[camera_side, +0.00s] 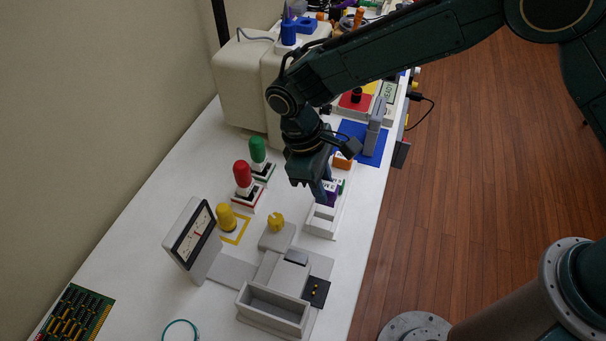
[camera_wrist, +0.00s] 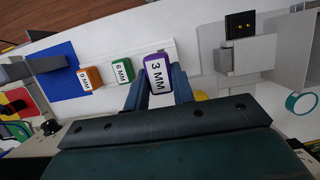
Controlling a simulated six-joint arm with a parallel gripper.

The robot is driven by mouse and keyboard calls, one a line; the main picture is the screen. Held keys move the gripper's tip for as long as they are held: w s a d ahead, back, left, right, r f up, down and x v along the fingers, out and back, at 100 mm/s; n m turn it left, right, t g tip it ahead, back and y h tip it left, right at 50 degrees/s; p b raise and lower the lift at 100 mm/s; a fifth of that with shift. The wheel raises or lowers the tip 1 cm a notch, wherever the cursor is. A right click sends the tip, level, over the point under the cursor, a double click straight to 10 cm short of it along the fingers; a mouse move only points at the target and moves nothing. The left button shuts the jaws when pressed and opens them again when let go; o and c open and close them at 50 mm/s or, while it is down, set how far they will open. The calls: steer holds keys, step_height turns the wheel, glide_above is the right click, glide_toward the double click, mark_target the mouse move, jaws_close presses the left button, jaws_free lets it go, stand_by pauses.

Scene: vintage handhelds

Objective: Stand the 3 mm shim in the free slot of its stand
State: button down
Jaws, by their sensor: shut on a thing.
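The purple 3 mm shim (camera_wrist: 157,73), labelled "3 MM" on top, is upright between my gripper's two blue fingers in the wrist view. It also shows in the side view (camera_side: 330,198), partly hidden by my gripper (camera_side: 327,190). My gripper (camera_wrist: 158,88) is shut on it. The white slotted stand (camera_side: 323,224) is directly below and around it. I cannot tell whether the shim's lower edge is inside a slot or just above. A green 6 mm shim (camera_wrist: 122,71) and an orange 9 mm shim (camera_wrist: 89,78) stand in line beside it.
A grey block with a yellow knob (camera_side: 276,224) and a grey open-topped box (camera_side: 272,309) are near the stand. Red (camera_side: 242,178), green (camera_side: 258,152) and yellow pegs stand left. A blue mat (camera_side: 362,142) lies behind. The table's right edge is close to the stand.

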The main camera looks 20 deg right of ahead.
steer(key=shift+f, duration=1.65)
steer(key=shift+f, duration=2.15)
stand_by(0.9)
steer(key=c, duration=1.1)
jaws_free()
steer(key=v, duration=1.3)
steer(key=shift+r, duration=0.35)
steer(key=shift+w, duration=0.1)
